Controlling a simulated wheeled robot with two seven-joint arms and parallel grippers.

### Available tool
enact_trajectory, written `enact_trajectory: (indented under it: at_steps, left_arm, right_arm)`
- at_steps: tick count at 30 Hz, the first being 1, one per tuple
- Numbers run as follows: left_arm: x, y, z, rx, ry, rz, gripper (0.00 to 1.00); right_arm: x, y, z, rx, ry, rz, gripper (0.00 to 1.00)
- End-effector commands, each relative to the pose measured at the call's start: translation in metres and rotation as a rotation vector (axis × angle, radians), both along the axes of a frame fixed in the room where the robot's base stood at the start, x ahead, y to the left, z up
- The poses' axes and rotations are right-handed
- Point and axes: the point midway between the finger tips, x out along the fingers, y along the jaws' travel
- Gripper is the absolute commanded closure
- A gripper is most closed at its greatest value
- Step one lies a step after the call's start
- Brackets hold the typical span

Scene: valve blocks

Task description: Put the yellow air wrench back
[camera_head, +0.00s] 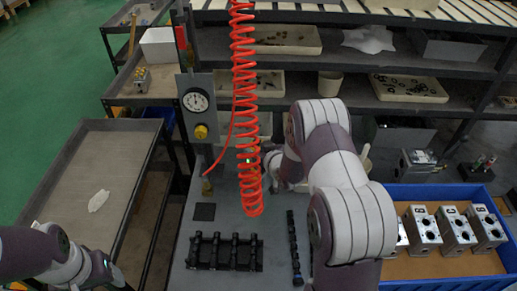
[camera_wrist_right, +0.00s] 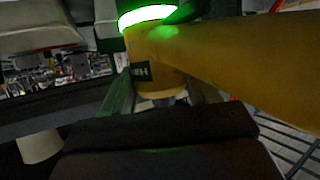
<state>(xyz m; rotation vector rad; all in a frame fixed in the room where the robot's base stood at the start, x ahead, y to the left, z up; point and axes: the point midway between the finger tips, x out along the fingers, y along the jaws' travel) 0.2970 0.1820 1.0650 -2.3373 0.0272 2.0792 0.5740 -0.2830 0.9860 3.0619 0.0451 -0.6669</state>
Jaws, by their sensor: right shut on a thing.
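The yellow air wrench (camera_wrist_right: 228,58) fills the top and right of the right wrist view, with a glowing green ring (camera_wrist_right: 147,16) near one end. My right gripper (camera_wrist_right: 160,92) is shut on the wrench, a finger on each side of its body. In the head view the wrench is mostly hidden behind the hanging orange coiled hose (camera_head: 244,90); only a small green glow and bits of yellow show. My right arm reaches over the bench toward it. My left gripper (camera_head: 112,274) is at the lower left; its fingers are too unclear to read.
A black rack (camera_head: 225,252) and a black strip (camera_head: 294,248) lie on the grey bench. A blue crate (camera_head: 440,192) with several metal valve blocks is at right. A pressure gauge (camera_head: 196,100) stands behind left. A grey cart (camera_head: 90,170) holds a white cloth (camera_head: 98,201).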

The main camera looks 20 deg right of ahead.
Motion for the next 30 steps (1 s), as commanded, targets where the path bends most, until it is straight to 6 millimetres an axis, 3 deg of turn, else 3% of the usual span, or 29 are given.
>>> enact_trajectory:
  at_steps: [27, 28, 30]
  left_arm:
    - [0.000, 0.000, -0.012, 0.000, 0.000, 0.000, 0.36]
    - [0.000, 0.000, -0.012, 0.000, 0.000, 0.000, 0.36]
    - [0.000, 0.000, -0.012, 0.000, 0.000, 0.000, 0.36]
  right_arm:
    - [0.002, 0.000, -0.011, -0.001, -0.009, 0.000, 0.89]
    - [0.002, 0.000, -0.011, -0.001, -0.009, 0.000, 0.38]
    - [0.002, 0.000, -0.011, -0.001, -0.008, 0.000, 0.15]
